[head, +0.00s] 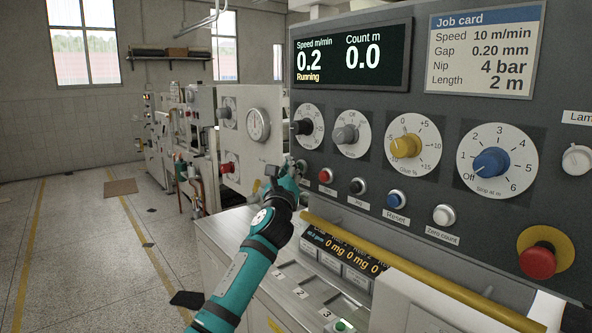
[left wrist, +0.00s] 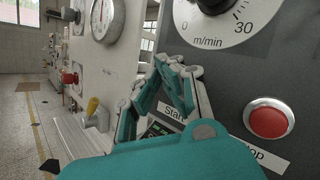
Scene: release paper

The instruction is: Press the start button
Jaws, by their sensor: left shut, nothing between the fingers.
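The control panel (head: 380,184) fills the right of the head view. My left gripper (head: 291,168) is shut and empty at the panel's left end, in front of the start button's place. The start button itself is hidden behind the fingers. In the left wrist view the shut fingers (left wrist: 178,78) point at the panel, just above the "Start" label (left wrist: 174,112); I cannot tell whether they touch the button. The display (head: 351,57) reads speed 0.2 m/min, count 0.0 m and "Running".
The red stop button (head: 326,175) is close right of the fingers, and it also shows in the left wrist view (left wrist: 268,121). A black speed knob (head: 303,127) is just above. A yellow bar (head: 400,265) runs below the panel. A red emergency stop (head: 538,262) is at the far right.

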